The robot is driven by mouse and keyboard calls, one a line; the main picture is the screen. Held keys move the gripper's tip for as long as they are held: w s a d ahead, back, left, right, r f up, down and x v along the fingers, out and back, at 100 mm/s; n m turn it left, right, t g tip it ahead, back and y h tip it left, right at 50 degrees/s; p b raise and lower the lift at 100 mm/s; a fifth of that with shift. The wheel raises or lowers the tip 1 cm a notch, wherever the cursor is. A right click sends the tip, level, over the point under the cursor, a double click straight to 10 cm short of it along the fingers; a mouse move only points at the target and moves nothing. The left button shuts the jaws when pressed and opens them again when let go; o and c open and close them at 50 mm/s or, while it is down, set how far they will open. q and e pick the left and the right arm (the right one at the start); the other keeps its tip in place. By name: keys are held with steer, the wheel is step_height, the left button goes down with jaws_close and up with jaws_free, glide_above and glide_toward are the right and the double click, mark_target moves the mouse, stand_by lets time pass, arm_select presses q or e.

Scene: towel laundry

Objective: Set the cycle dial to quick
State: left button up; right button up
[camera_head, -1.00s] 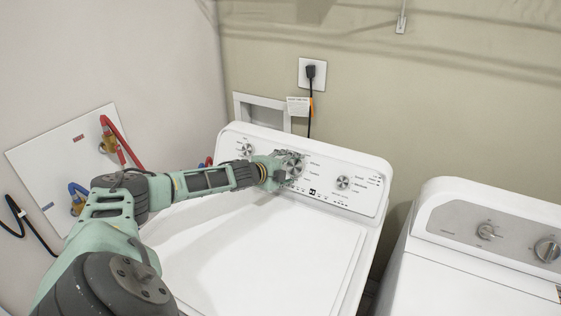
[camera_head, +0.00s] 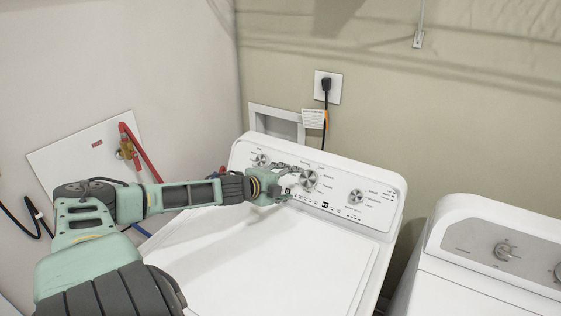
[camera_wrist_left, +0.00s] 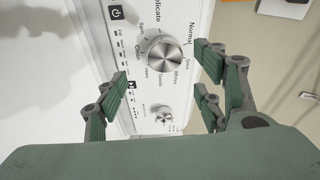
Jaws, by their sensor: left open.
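The cycle dial (camera_head: 308,180) is the large silver knob in the middle of the white washer's control panel (camera_head: 343,214). In the left wrist view the dial (camera_wrist_left: 165,55) is ringed by printed labels, with "Normal" and "Delicate" readable. Other labels are small, and I cannot tell which one the pointer marks. My left gripper (camera_head: 284,181) is open and empty just left of the dial in the head view. In the left wrist view its fingers (camera_wrist_left: 160,88) are spread, with the dial ahead between them and apart from them. My right gripper is not in view.
Smaller knobs flank the dial: one at left (camera_head: 262,160) and one at right (camera_head: 356,196). A second white machine (camera_head: 480,285) stands at the right. Red hose (camera_head: 141,153) and a plugged power cord (camera_head: 326,105) are on the walls. The washer lid (camera_head: 280,260) is clear.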

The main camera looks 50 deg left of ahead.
arm_select(q)
steer(key=shift+v, duration=1.75)
